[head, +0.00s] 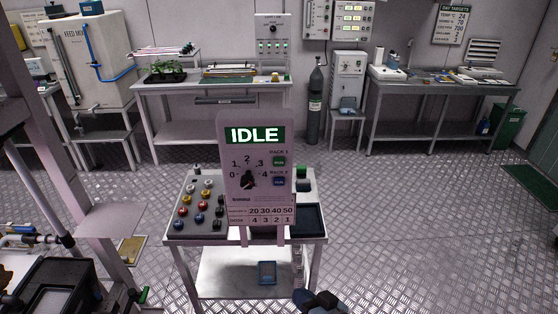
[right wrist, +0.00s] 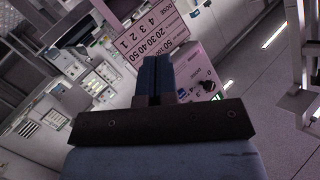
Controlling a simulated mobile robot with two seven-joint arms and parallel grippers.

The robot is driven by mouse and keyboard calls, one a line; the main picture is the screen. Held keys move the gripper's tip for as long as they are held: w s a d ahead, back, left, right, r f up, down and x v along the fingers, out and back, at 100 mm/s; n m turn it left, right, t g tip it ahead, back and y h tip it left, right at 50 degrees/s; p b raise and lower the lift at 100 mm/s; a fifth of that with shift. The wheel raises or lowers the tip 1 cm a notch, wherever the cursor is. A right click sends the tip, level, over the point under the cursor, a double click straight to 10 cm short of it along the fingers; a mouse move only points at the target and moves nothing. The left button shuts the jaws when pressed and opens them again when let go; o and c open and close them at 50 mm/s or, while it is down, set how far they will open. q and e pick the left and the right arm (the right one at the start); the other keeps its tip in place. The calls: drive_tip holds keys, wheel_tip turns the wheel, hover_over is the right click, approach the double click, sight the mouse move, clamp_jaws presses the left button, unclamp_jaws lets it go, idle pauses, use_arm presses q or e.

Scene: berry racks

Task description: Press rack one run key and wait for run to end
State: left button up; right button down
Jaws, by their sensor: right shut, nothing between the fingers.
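A control panel (head: 235,200) stands upright on a small cart in the middle of the head view. Its green display (head: 254,135) reads IDLE. A black dial (head: 248,180) sits among the numbers 0 to 4. The green rack one run key (head: 279,161) is at the panel's right, above the blue rack two key (head: 279,181). My right gripper (head: 322,300) is at the bottom edge, below and right of the panel and apart from it. In the right wrist view the gripper (right wrist: 157,62) is shut and empty, with the tilted panel (right wrist: 185,60) beyond it. My left gripper is not in view.
The cart (head: 312,237) carries several coloured knobs at left and a dark tray (head: 307,219) at right. A blue-framed item (head: 267,272) lies on its lower shelf. Benches (head: 213,86) line the back wall. The floor right of the cart is clear.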

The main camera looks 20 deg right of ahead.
sight(279, 162)
drive_tip(key=w+a+r+m+t+y, duration=0.1)
drive_tip(key=w+r, duration=0.3)
drive_tip(key=r, duration=0.7)
drive_tip(key=w+a+r+m+t+y, duration=0.1)
drive_tip(key=w+r+m+t+y, duration=0.2)
drive_tip(key=r, duration=0.8)
drive_tip(key=shift+w+a+r+m+p, duration=0.3)
drive_tip(key=shift+w+m+p, duration=0.1)
drive_tip(key=shift+w+p, duration=0.1)
drive_tip(key=shift+d, duration=0.1)
drive_tip(key=shift+w+d+b, duration=0.4)
drive_tip(key=shift+w, duration=1)
drive_tip(key=shift+w+d+b, duration=0.4)
drive_tip(key=shift+w+b, duration=0.05)
drive_tip(key=shift+w, duration=1)
drive_tip(key=shift+w+d+b, duration=0.4)
drive_tip(key=shift+w, duration=1)
drive_tip(key=shift+w, duration=0.1)
drive_tip(key=shift+w+d, duration=0.1)
drive_tip(key=shift+w, duration=0.2)
